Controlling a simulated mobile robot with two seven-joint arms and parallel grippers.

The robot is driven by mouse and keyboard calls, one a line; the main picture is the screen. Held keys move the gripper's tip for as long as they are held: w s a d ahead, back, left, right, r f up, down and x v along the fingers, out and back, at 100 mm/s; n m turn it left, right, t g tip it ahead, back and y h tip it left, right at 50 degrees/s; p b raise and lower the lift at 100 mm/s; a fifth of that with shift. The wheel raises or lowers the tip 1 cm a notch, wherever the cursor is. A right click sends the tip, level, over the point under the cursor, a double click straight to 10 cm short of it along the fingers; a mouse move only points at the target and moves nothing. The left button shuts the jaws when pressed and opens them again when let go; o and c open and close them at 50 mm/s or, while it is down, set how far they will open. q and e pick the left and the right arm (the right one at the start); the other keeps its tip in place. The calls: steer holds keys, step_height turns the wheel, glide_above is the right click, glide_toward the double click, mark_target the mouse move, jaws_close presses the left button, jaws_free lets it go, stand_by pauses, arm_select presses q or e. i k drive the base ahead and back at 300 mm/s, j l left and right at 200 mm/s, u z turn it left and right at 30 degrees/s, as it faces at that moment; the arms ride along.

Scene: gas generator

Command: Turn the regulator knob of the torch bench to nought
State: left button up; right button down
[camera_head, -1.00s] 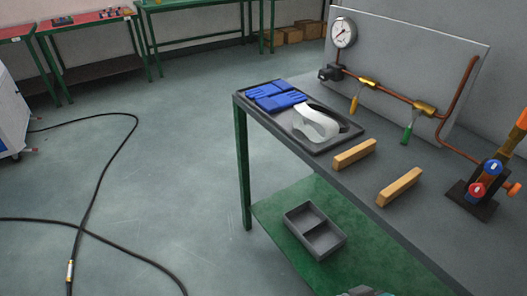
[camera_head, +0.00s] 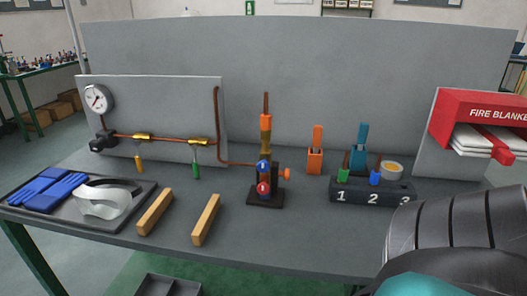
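The torch bench (camera_head: 290,235) is a dark-topped table with a grey panel standing at its back left. A round white pressure gauge (camera_head: 97,98) is on the panel's left end. Below it is a black block (camera_head: 103,142), which looks like the regulator with its knob; its setting is too small to read. A copper pipe (camera_head: 170,139) runs right from it through two brass valves, one with a yellow lever (camera_head: 139,163) and one with a green lever (camera_head: 196,168). Neither gripper is in view. My arm link fills the lower right corner.
A torch stand (camera_head: 265,197) with blue and red knobs stands mid-bench. A tray (camera_head: 125,208) with blue gloves and a clear visor is at left, beside two wooden blocks (camera_head: 155,212). A numbered rack (camera_head: 372,190) and a red fire blanket box (camera_head: 480,110) are at right.

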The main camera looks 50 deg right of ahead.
mark_target(97, 146)
steer(key=z, duration=1.75)
steer(key=j, duration=0.45)
steer(key=i+j+u, duration=0.15)
steer(key=j, duration=0.75)
steer(key=i+j+u, duration=0.15)
steer(key=j, duration=0.75)
steer(key=i+j+u, duration=0.15)
steer(key=j, duration=0.25)
steer(key=i+j, duration=0.1)
steer(key=j, duration=0.35)
